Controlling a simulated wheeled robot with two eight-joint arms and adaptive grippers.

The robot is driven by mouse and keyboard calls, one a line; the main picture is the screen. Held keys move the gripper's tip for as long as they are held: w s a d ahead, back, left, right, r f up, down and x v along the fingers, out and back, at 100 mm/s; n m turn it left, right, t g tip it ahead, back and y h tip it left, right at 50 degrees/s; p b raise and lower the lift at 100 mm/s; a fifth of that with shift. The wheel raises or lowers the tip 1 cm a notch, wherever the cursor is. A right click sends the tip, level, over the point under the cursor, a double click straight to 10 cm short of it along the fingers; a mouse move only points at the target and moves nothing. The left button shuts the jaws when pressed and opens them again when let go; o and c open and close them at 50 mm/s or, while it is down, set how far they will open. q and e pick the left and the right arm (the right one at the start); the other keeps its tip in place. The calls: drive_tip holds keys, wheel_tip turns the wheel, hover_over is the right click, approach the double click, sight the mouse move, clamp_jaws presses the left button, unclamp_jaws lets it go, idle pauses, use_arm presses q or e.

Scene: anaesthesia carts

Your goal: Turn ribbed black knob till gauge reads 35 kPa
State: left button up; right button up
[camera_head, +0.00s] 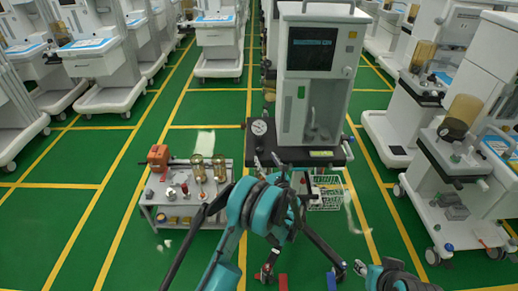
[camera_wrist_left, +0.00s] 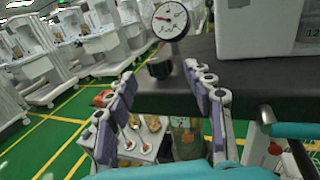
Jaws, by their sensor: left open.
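The round white gauge (camera_head: 259,127) stands at the left front corner of the dark cart shelf; it also shows in the wrist view (camera_wrist_left: 170,20). Its needle shows in the wrist view, but the scale is too small to read. The black knob (camera_wrist_left: 160,68) sits below the gauge at the shelf's edge; its ribs are not clear. My left gripper (camera_head: 268,163) is in front of that corner. In the wrist view its fingers (camera_wrist_left: 160,76) are spread, with the knob seen beyond and between the tips. Contact is not visible. My right arm shows at the lower right; its jaws are unclear.
The shelf (camera_wrist_left: 265,85) carries a tall white machine (camera_head: 318,60). A low grey table (camera_head: 205,214) with jars and an orange case (camera_head: 158,157) stands at the left. A wire basket (camera_head: 327,192) hangs under the shelf. Other carts line both sides; green floor lies between.

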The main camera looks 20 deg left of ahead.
sight(261, 152)
use_arm(q)
drive_tip(key=shift+w+a+f, duration=0.15)
drive_tip(key=shift+a+f, duration=0.05)
drive_tip(key=shift+a, duration=0.05)
drive_tip(key=b+x, duration=0.2)
drive_tip(key=x, duration=0.4)
drive_tip(key=shift+w+a, duration=0.3)
drive_tip(key=shift+w, duration=0.15)
drive_tip(key=shift+r, duration=0.1)
drive_tip(key=c, duration=1.2)
